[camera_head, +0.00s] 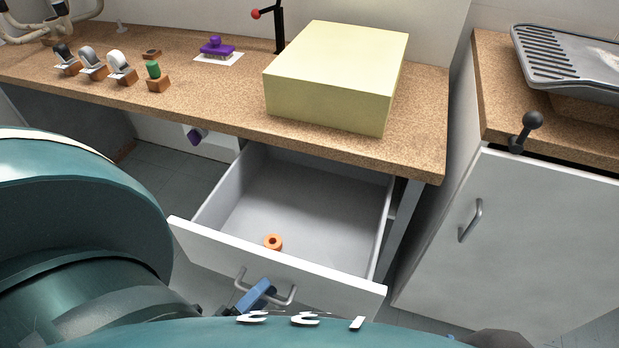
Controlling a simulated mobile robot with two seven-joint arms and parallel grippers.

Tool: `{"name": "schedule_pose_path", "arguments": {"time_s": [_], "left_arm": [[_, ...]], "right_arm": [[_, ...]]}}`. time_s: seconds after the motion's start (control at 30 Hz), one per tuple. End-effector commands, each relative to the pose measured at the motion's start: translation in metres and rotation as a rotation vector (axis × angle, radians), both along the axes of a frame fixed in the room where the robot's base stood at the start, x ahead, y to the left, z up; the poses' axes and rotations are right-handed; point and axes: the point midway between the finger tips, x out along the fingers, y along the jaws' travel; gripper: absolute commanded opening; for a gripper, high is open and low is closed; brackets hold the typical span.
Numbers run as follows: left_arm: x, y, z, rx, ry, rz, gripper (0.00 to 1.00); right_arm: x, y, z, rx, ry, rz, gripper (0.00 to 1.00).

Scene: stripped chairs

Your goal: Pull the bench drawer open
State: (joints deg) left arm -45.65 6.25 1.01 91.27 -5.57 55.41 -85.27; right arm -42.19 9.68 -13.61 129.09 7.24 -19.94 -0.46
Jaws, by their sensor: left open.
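The bench drawer (275,269) stands well out from under the cork-topped bench, with its grey inside showing. Its white front carries a bar handle (288,296) that faces me. My left gripper (256,296) is at the handle; a blue finger shows over its left part. The jaws are open, and most of the gripper is hidden behind my own teal arm. I cannot tell whether the finger touches the bar.
A white cabinet (530,235) with a handle stands close on the right.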

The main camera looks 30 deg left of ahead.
Motion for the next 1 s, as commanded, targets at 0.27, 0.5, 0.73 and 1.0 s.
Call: {"name": "schedule_pose_path", "arguments": {"time_s": [0.27, 0.5, 0.73, 1.0], "left_arm": [[0.000, 0.000, 0.000, 0.000, -0.001, 0.000, 0.64], [-0.007, 0.001, -0.002, 0.000, 0.001, 0.000, 0.64], [-0.025, 0.004, -0.005, 0.000, 0.001, 0.001, 0.64], [-0.046, 0.008, -0.009, 0.000, 0.001, 0.000, 0.64]], "right_arm": [[0.000, 0.000, 0.000, 0.000, -0.001, -0.001, 0.77], [0.001, -0.001, -0.001, -0.001, -0.002, -0.002, 0.77], [0.001, -0.001, -0.003, -0.001, -0.002, -0.002, 0.77], [0.001, -0.001, -0.005, -0.001, -0.002, -0.002, 0.77]]}}
